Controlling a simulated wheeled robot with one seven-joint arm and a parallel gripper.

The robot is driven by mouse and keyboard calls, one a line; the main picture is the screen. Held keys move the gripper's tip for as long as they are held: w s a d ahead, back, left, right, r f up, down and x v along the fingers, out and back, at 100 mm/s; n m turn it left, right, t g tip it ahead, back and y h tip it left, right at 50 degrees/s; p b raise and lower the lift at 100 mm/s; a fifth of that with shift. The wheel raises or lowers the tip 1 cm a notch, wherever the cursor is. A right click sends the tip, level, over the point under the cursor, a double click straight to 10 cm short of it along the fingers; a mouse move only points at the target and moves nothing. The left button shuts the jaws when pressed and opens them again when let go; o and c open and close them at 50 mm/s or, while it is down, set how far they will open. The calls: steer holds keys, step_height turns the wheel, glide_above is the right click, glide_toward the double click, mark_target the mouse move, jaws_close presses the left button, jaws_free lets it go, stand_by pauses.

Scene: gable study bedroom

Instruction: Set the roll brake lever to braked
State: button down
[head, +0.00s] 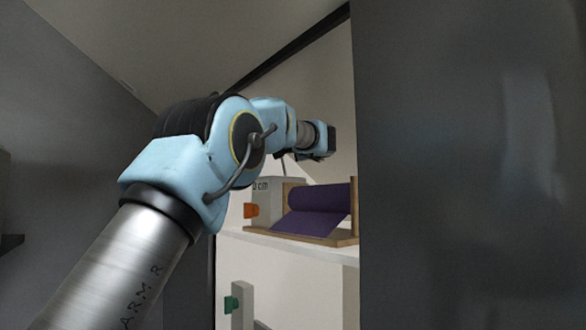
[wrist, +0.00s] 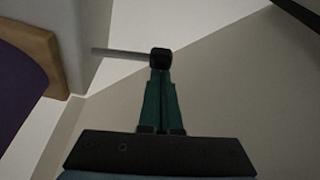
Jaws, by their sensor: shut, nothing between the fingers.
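The roll brake lever shows in the wrist view as a thin grey rod (wrist: 120,54) with a black knob (wrist: 161,58) at its end. The rod comes from the left, beside a grey panel. My gripper (wrist: 161,76) has green fingers, shut together and empty. Their tips are at the knob's lower side in that picture; I cannot tell whether they touch it. In the head view a purple roll (head: 320,197) lies on a wooden stand (head: 345,238) beneath my wrist. My arm hides much of the lever area there. No setting mark is readable.
A pale box (head: 268,186) marked "cm" stands left of the roll on a white shelf (head: 300,247), with an orange block (head: 250,210) at its side. A green block (head: 231,304) is below. A large dark surface (head: 460,170) fills the right side.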

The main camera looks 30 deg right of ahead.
steer(key=s+a+f, duration=0.1)
steer(key=s, duration=0.9)
steer(key=shift+s+a, duration=0.25)
steer(key=shift+s, duration=0.1)
